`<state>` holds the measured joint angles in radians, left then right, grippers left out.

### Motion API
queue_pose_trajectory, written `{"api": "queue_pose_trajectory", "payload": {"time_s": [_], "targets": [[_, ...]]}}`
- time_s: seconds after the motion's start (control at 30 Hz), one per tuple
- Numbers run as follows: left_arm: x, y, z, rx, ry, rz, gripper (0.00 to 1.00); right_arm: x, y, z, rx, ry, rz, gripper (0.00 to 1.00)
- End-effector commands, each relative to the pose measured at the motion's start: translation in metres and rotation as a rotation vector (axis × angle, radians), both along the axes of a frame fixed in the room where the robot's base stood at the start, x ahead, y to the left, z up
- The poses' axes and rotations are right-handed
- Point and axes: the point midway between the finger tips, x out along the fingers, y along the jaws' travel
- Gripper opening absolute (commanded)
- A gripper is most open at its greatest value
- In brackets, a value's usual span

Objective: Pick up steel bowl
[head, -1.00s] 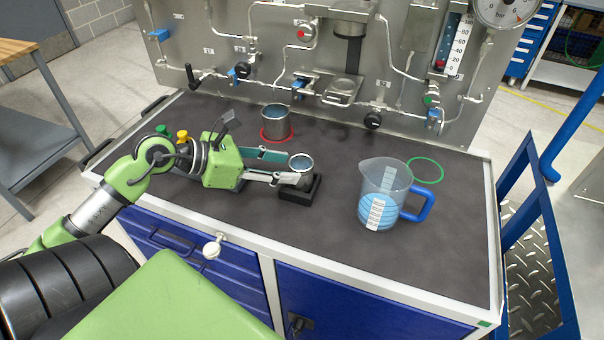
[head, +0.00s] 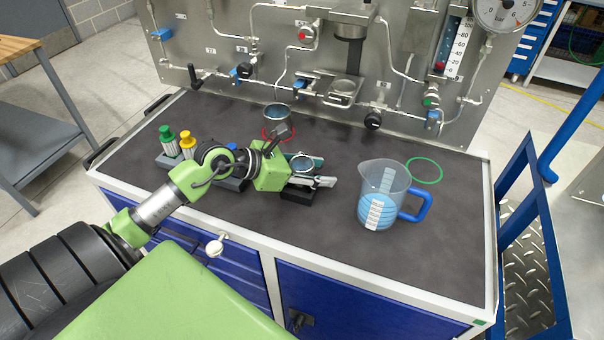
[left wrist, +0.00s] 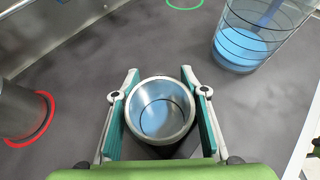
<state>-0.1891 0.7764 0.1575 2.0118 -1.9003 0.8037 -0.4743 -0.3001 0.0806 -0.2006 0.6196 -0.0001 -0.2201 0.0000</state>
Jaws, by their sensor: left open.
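A small steel bowl (head: 302,163) stands upright on a black block (head: 297,196) near the middle of the bench. Its inside looks pale blue, with a dark ring line. My left gripper (head: 325,170) is open around the bowl, with one finger on each side. In the left wrist view the steel bowl (left wrist: 160,112) sits between the two teal-padded fingers of my left gripper (left wrist: 160,74). The right finger is very near the bowl's rim; I cannot tell whether either finger touches it. My right gripper is not in view.
A clear jug (head: 380,200) with blue liquid and a blue handle stands to the right. A steel cup (head: 277,113) stands at a red ring behind. Green- and yellow-capped bottles (head: 178,143) are at the left. A green ring (head: 424,171) lies bare. The gauge panel (head: 410,60) closes the back.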

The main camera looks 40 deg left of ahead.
Motion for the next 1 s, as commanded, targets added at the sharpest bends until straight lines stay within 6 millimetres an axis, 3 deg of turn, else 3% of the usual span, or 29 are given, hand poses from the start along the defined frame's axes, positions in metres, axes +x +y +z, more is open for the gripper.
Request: {"api": "queue_pose_trajectory", "payload": {"time_s": [0.23,0.37,0.4,1.0], "targets": [[0.0009,-0.0004,-0.0005,0.001,0.000,0.000,0.38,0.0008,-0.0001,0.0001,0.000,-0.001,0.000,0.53],[0.0007,-0.0005,-0.0005,0.001,0.000,0.000,0.04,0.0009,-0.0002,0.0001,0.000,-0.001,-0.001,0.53],[0.0007,-0.0005,-0.0005,0.001,0.000,0.000,0.00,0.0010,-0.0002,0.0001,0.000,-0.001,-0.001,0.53],[0.0009,-0.0001,0.0066,0.003,-0.002,-0.001,0.00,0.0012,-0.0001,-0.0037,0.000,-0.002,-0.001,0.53]]}}
